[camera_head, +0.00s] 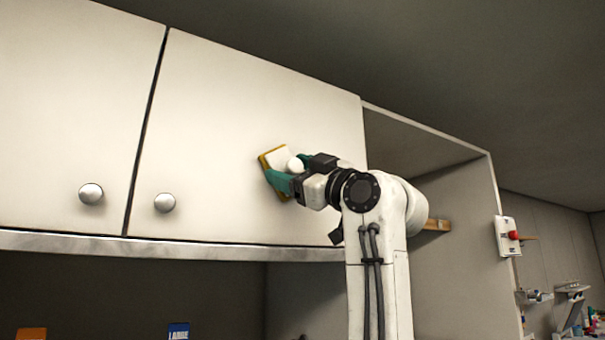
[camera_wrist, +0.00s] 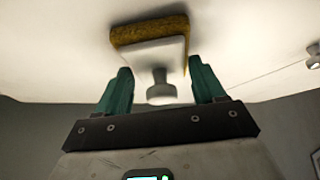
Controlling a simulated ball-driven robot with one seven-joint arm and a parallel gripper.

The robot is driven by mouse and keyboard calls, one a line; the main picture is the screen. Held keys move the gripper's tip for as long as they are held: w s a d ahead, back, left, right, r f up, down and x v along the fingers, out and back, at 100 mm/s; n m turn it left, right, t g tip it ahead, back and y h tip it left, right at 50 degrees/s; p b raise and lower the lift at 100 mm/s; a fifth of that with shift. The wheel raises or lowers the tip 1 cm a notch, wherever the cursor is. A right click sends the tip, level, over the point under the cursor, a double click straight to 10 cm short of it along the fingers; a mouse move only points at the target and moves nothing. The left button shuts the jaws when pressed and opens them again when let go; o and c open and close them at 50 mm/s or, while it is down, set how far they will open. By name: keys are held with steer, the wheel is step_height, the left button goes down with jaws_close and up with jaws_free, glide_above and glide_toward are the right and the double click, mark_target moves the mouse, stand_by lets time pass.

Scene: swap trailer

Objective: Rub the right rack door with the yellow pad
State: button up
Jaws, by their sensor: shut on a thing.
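The right rack door (camera_head: 230,120) is a cream panel with a round metal knob (camera_head: 164,203) at its lower left. My gripper (camera_head: 284,176) is at the right part of this door, its teal fingers shut on the yellow pad (camera_head: 263,160). The pad has a pale backing with a round white grip. In the wrist view the pad (camera_wrist: 148,30) lies up against the door surface (camera_wrist: 60,45), apparently touching it. The fingers (camera_wrist: 160,88) stand on either side of the grip, whose hold is partly hidden in the head view.
The left door (camera_head: 70,100) with its knob (camera_head: 91,194) is beside it. Below is a dark open space with an orange item (camera_head: 31,334) and a blue item (camera_head: 178,331). An open compartment (camera_head: 410,145) is at the right, with a red-button box (camera_head: 508,236) beyond.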

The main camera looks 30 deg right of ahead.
steer(key=shift+a, duration=3.75)
steer(key=shift+d, duration=0.15)
steer(key=d, duration=1)
steer(key=shift+d, duration=0.25)
steer(key=shift+a, duration=0.15)
steer(key=shift+a, duration=5.25)
